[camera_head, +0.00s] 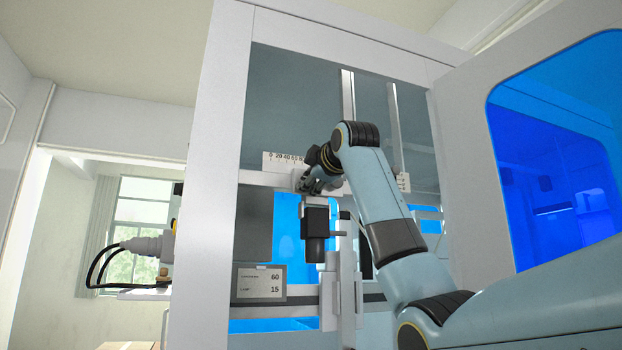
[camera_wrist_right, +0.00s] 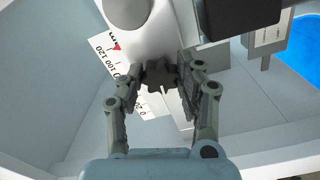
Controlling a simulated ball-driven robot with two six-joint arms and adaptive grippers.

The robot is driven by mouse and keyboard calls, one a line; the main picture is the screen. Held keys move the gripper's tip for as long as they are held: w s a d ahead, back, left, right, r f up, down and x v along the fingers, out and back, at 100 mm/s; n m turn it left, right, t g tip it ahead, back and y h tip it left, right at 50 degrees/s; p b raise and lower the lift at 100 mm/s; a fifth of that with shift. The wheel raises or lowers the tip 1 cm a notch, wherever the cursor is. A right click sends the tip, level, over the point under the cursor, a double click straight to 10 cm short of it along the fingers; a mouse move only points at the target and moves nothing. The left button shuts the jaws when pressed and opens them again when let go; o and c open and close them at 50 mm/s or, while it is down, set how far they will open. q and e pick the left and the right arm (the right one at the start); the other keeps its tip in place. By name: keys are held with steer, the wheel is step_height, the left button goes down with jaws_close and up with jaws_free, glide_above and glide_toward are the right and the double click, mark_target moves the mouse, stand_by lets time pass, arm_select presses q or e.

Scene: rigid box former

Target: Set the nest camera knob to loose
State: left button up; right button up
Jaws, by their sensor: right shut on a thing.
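The dark lobed knob (camera_wrist_right: 158,76) sits between the fingertips of my right gripper (camera_wrist_right: 157,85) in the right wrist view. The gripper is shut on it. In the head view the right gripper (camera_head: 316,181) reaches inside the machine, and the knob is hidden there by the fingers and arm. A black camera body (camera_head: 316,222) hangs just below the gripper. A white scale strip (camera_head: 282,160) with numbers is behind it; the right wrist view shows a red pointer (camera_wrist_right: 117,46) on this scale. I cannot read the knob's setting. My left gripper is not in view.
A white machine frame (camera_head: 213,190) surrounds the opening, with an open door with a blue window (camera_head: 555,150) at right. A vertical bracket (camera_head: 345,290) stands below the camera body.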

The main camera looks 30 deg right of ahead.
steer(key=shift+n, duration=0.6)
steer(key=o, duration=1.2)
steer(key=shift+c, duration=0.2)
steer(key=shift+s, duration=0.1)
steer(key=v, duration=1.2)
steer(key=shift+w+a+f, duration=0.1)
steer(key=shift+w, duration=0.1)
